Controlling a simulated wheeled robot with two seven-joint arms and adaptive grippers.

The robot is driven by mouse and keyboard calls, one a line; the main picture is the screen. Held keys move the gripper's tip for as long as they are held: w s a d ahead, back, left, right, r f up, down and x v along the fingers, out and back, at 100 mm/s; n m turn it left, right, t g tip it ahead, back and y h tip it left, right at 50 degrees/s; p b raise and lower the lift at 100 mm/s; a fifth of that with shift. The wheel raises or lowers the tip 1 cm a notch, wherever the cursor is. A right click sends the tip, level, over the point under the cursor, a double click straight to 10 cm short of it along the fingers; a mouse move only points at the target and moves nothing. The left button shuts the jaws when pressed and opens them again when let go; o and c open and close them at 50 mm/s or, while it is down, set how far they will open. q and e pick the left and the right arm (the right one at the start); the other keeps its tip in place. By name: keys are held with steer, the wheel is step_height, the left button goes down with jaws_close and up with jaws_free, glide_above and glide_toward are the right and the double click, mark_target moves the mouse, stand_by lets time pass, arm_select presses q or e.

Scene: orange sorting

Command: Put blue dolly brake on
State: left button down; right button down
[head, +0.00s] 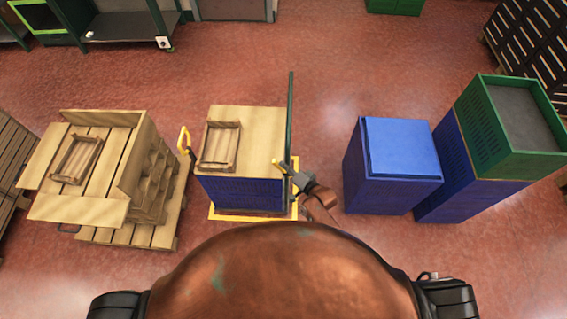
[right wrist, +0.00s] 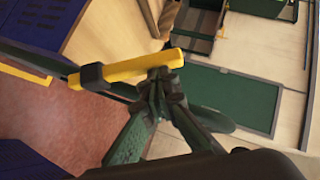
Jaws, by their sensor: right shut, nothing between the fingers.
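In the head view the dolly (head: 212,214) has a yellow base frame and carries a blue crate (head: 240,192) with a wooden top. A yellow handle piece (head: 281,165) shows at its right side, beside a dark green upright bar (head: 290,115). My right gripper (head: 300,181) is at this corner, close to the yellow piece. In the right wrist view a yellow bar (right wrist: 150,65) with a black clamp crosses at the fingertips. My right gripper (right wrist: 160,88) is shut and empty, its tips at or touching the bar; contact is unclear. My left gripper is not in view.
A wooden stand on a pallet (head: 140,237) is at the left. Another yellow loop (head: 184,140) rises at the dolly's left. A lidded blue box (head: 392,185) and stacked blue and green crates (head: 475,165) stand at the right.

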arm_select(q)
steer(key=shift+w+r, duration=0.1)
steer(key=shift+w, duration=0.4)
arm_select(e)
steer(key=shift+f, duration=0.15)
